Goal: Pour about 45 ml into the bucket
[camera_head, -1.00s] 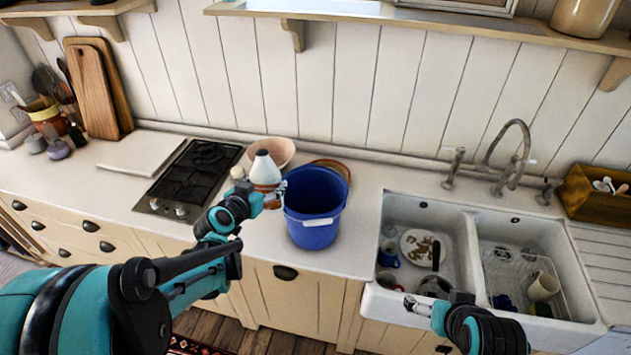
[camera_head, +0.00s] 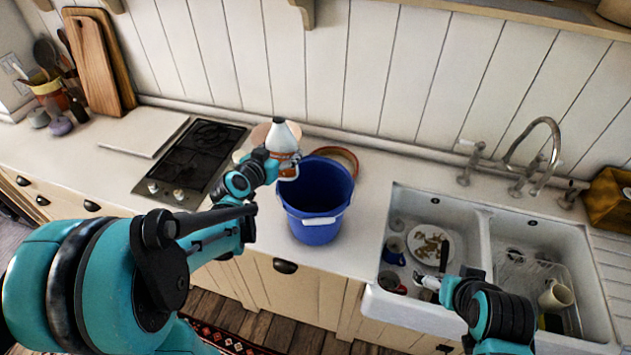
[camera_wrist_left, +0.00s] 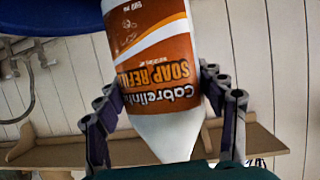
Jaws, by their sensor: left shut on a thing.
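The blue bucket (camera_head: 312,230) stands upright on the counter between the stove and the sink; its inside floor is hidden. My left gripper (camera_head: 286,168) is shut on a white soap refill bottle (camera_head: 283,133) with an orange-brown label. The bottle is roughly upright, cone end up, just left of and above the bucket's back-left rim. In the left wrist view, the fingers lie on both sides of the bottle (camera_wrist_left: 158,50), and part of the bucket (camera_wrist_left: 50,15) shows at the top left. My right gripper (camera_head: 428,282) is over the sink's front left; its jaw state is unclear.
A pale bowl (camera_head: 262,132) and a reddish-brown round item (camera_head: 345,155) are behind the bottle and bucket. The stove (camera_head: 190,160) is to the left. The double sink (camera_head: 480,215) at the right holds a plate and mugs. Some counter in front of the bucket is clear.

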